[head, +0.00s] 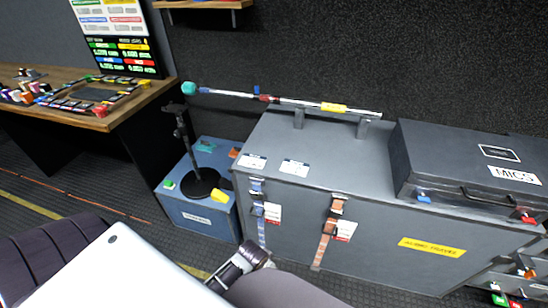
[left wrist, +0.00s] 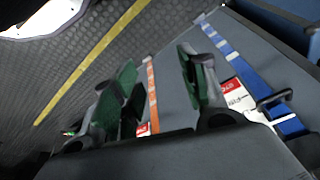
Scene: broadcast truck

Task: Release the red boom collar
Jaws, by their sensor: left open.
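The boom pole (head: 305,102) lies across two supports on top of the large grey case (head: 330,170). The red collar (head: 268,98) is around the pole, left of its middle, beside a small blue band (head: 257,90). A yellow label (head: 334,107) is further right on the pole. The collar is not in the left wrist view. My left gripper (left wrist: 160,93) is open and empty there, its green-padded fingers apart in front of the case's strapped side. In the head view its fingers cannot be made out. My right gripper is in neither view.
A blue strap (left wrist: 238,62) and an orange strap (left wrist: 152,95) run down the case. A closed MICS case (head: 470,160) sits on its right. A blue box (head: 196,215) with a black stand (head: 182,135) is at left, near the desk (head: 105,118). The case top around the collar is clear.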

